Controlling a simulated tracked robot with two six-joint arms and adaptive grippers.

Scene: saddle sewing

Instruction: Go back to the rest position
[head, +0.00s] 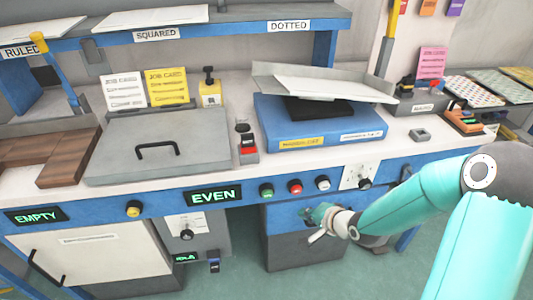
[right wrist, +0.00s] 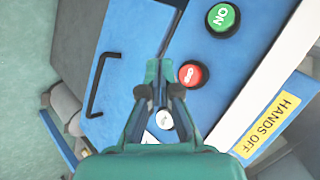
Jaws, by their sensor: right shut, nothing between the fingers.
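My right gripper (head: 318,218) is in front of the blue bench front, below the row of buttons, at the end of my teal arm that comes in from the right. In the right wrist view its two dark fingers (right wrist: 158,92) are close together with nothing between them. The right wrist view looks onto a blue panel with a green ON button (right wrist: 222,18), a red button (right wrist: 190,73) and a white button (right wrist: 163,120) partly behind the fingers. My left gripper does not show.
A black bar handle (right wrist: 100,85) stands out from the blue panel beside the gripper. The blue bench front carries knobs and a switch plate (head: 360,177). On top are a grey lidded box (head: 190,130) and a blue press (head: 300,133) with a tray (head: 330,85). Green floor (head: 235,270) lies below.

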